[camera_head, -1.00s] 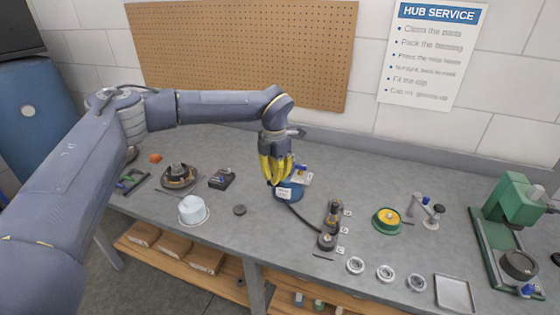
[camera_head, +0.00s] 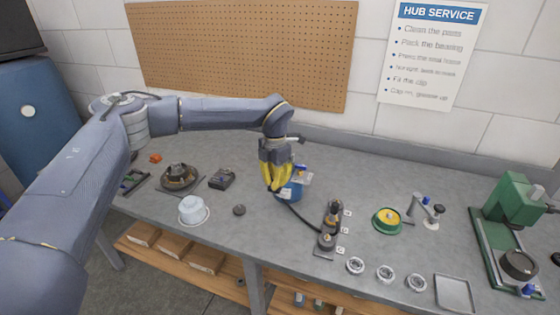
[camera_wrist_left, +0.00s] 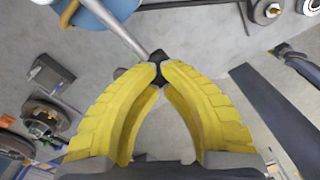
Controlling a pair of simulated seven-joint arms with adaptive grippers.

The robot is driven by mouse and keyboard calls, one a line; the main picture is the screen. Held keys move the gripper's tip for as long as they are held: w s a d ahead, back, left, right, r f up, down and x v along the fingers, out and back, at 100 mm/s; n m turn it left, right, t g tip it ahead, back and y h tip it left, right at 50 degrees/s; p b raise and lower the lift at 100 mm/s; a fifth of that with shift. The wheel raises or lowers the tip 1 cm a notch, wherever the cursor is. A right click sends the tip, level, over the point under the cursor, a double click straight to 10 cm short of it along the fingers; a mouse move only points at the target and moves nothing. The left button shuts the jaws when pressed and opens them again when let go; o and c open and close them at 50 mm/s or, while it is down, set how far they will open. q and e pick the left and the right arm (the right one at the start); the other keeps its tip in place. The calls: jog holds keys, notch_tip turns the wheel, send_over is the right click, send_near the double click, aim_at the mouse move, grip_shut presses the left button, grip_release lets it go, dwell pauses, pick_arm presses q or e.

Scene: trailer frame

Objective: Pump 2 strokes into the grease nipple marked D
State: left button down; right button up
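My left gripper (camera_head: 275,188), with yellow fingers, is over the blue grease pump (camera_head: 292,193) near the middle of the bench. In the left wrist view the fingertips (camera_wrist_left: 160,70) are closed around the black knob (camera_wrist_left: 158,57) at the end of a silver lever (camera_wrist_left: 124,30) that leads to the blue pump (camera_wrist_left: 98,10). A black hose (camera_head: 300,217) runs from the pump to a block of upright fittings (camera_head: 328,238) with small white labels. The letters are too small to read surely, and I cannot tell which nipple the hose is on. My right gripper is not in view.
A green-and-yellow round part (camera_head: 388,220), several metal rings (camera_head: 386,273) and a grey tray (camera_head: 455,293) lie to the right. A green press (camera_head: 512,205) stands at far right. A white tub (camera_head: 193,210) and a hub (camera_head: 179,177) lie left. A pegboard (camera_head: 240,50) is behind.

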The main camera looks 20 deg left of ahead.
pick_arm(q)
jog(key=shift+r, duration=0.1)
notch_tip(320, 180, up, 13)
jog(key=w, duration=0.1)
jog(key=shift+w+r, duration=0.2)
jog(key=shift+w, duration=0.05)
dwell(1.1)
jog(key=shift+d, duration=0.1)
dwell(0.4)
